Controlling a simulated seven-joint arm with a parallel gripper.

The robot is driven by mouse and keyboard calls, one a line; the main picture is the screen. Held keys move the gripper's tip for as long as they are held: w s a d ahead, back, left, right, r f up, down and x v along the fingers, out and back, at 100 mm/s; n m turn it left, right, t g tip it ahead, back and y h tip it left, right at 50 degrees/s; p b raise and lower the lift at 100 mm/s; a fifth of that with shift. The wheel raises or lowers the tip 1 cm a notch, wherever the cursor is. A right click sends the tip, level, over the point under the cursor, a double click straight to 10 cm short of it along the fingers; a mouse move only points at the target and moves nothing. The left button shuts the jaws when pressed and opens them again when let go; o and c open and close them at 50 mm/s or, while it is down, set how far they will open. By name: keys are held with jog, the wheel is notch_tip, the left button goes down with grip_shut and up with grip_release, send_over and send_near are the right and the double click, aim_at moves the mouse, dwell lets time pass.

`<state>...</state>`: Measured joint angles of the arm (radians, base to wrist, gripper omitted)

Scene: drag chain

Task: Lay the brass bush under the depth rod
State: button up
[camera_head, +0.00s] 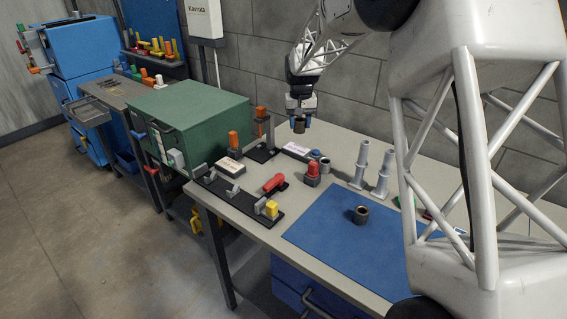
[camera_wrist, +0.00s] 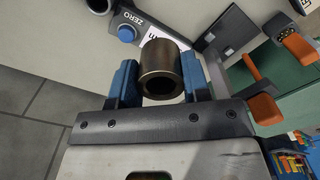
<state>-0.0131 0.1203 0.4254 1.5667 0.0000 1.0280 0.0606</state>
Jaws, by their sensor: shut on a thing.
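My gripper (camera_head: 300,117) is shut on a brass bush (camera_head: 299,127) and holds it in the air above the back of the bench. In the wrist view the bush (camera_wrist: 158,70) is a dark brass tube between the blue fingers of my gripper (camera_wrist: 157,85), its open end facing the camera. A stand with a dark base, grey post and orange part (camera_head: 261,113), apparently the depth gauge, is left of my gripper. It also shows at the right of the wrist view (camera_wrist: 264,105). I cannot make out the rod tip clearly.
A readout (camera_wrist: 155,32) with a blue ZERO button (camera_wrist: 127,33) lies by the stand. Another bush (camera_head: 361,214) is on the blue mat (camera_head: 335,235). A black fixture rail (camera_head: 225,194) lies left.

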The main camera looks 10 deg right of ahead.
jog(key=s+a+f, duration=0.1)
jog(key=s+f, duration=0.2)
jog(key=s, duration=0.3)
jog(key=s+a+f+m, duration=0.1)
jog(key=s+f, duration=0.2)
jog(key=s, duration=0.3)
jog(key=s+a+f+m, duration=0.1)
jog(key=s+f, duration=0.2)
jog(key=s, duration=0.2)
jog(key=shift+s+a+f, duration=0.2)
jog(key=shift+s+f, duration=0.05)
jog(key=shift+s, duration=0.15)
jog(key=shift+w, duration=0.1)
send_over(287, 170)
jog(key=shift+f, duration=0.75)
jog(key=shift+f, duration=1.75)
jog(key=shift+f, duration=0.15)
jog(key=o, duration=1.1)
